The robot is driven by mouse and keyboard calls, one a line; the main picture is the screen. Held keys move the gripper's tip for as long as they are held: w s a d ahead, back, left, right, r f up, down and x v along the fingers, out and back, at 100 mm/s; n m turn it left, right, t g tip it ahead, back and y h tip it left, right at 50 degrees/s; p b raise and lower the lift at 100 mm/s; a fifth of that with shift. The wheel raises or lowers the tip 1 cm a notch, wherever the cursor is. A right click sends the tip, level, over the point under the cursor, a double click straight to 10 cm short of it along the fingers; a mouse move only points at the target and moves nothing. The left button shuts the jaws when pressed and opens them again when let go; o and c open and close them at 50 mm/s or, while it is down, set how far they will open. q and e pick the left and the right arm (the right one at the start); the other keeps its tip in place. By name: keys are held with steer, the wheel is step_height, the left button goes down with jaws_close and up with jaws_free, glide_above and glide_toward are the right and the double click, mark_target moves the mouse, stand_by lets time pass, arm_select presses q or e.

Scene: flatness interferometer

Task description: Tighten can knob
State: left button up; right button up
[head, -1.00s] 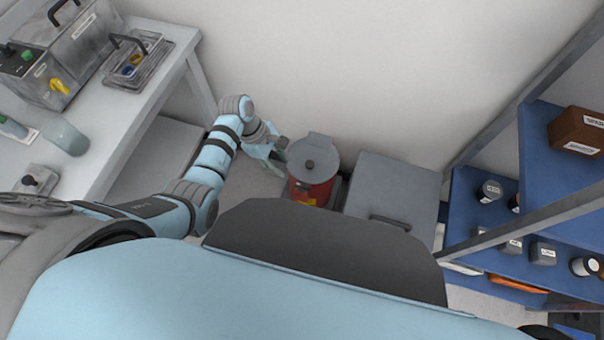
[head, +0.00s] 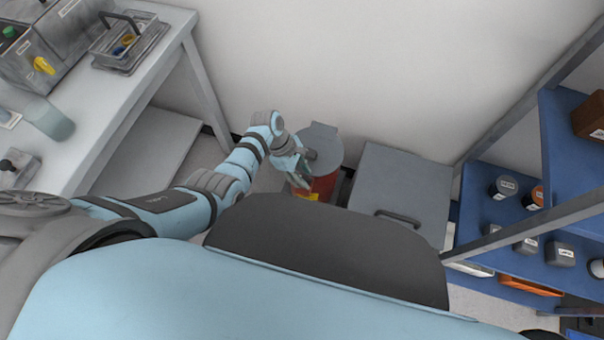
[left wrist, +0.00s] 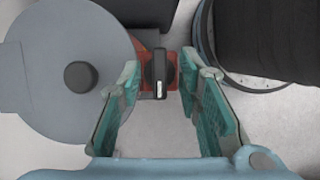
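The red can (head: 324,188) with its grey round lid (head: 320,139) stands on the floor by the wall. In the left wrist view the lid (left wrist: 35,100) fills the left side, with a round black knob (left wrist: 80,77) on it. A black bar-shaped knob (left wrist: 159,72) with a white mark sits on a red part beside the lid. My left gripper (head: 301,183) is at the can's near left side. In the left wrist view its teal fingers (left wrist: 168,92) are open, and the bar-shaped knob shows between and beyond them. Contact is not visible. My right gripper is out of view.
A grey lidded bin (head: 400,180) with a handle stands right of the can. A bench (head: 100,95) with instruments is at left. A blue shelf unit (head: 560,185) holding small parts is at right. The wall is close behind the can.

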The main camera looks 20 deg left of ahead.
arm_select(q)
jaws_close()
steer(key=shift+m, duration=0.4)
steer(key=m+g+b, duration=0.1)
steer(key=m, duration=0.1)
steer(key=shift+w+f+m, duration=0.1)
steer(key=shift+w+m, duration=0.05)
steer(key=shift+m, duration=0.15)
steer(key=m+g+y+b, duration=0.1)
steer(key=m+b, duration=0.1)
steer(key=m, duration=0.1)
steer(key=shift+w+m+b, duration=0.1)
steer(key=shift+m+b, duration=0.2)
steer(key=shift+b, duration=0.05)
steer(key=m+g+b, duration=0.1)
steer(key=m, duration=0.1)
steer(key=m+y+b, duration=0.1)
steer(key=m+b, duration=0.1)
steer(key=m, duration=0.1)
steer(key=shift+d+g+y, duration=0.2)
steer(key=shift+g+y, duration=0.1)
steer(key=shift+g, duration=0.1)
steer(key=m+y+b, duration=0.1)
steer(key=m, duration=0.1)
steer(key=m+b, duration=0.1)
steer(key=m, duration=0.2)
steer(key=shift+d+y, duration=0.1)
steer(key=shift+y, duration=0.3)
steer(key=shift+b, duration=0.3)
